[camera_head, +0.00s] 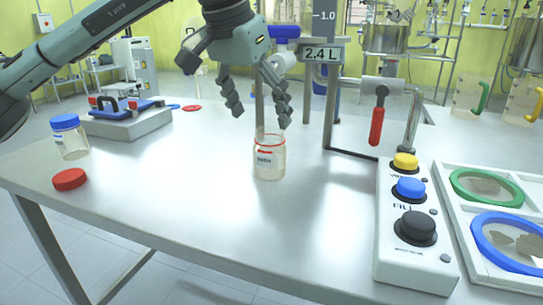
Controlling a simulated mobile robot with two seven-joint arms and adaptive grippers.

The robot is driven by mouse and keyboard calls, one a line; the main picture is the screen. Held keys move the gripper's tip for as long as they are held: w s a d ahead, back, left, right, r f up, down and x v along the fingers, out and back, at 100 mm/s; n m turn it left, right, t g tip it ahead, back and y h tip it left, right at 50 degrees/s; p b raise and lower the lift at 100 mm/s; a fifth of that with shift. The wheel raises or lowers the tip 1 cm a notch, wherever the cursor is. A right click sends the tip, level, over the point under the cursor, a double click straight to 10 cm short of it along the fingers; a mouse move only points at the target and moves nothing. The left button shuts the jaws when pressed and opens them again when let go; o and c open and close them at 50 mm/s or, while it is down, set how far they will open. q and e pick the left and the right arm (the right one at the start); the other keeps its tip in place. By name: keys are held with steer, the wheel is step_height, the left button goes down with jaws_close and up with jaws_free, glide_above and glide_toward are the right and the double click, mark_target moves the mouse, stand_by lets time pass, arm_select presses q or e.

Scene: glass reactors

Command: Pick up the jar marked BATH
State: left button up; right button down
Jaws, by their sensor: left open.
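A clear open jar (269,170) stands upright on the table, with a red ring at its neck. It carries a small dark-lettered label, too small to read with certainty. My left gripper (260,112) points down just above the jar's mouth, its fingers spread open and empty. From this view I cannot tell whether the fingertips are directly over the jar or slightly behind it. A second jar (71,145) with a blue lid and a label stands at the table's left edge. My right gripper is out of view.
A red lid (69,179) lies on the metal table (200,205) near the front left. A button box (415,265) and a tray with green and blue rings (510,242) stand at right. A red-handled tap (378,120) is right of the jar.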

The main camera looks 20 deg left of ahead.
mark_target(268, 131)
arm_select(q)
steer(key=x, duration=0.5)
steer(key=shift+w+d, duration=0.1)
steer(key=shift+d, duration=0.2)
steer(key=shift+c, duration=0.4)
jaws_close()
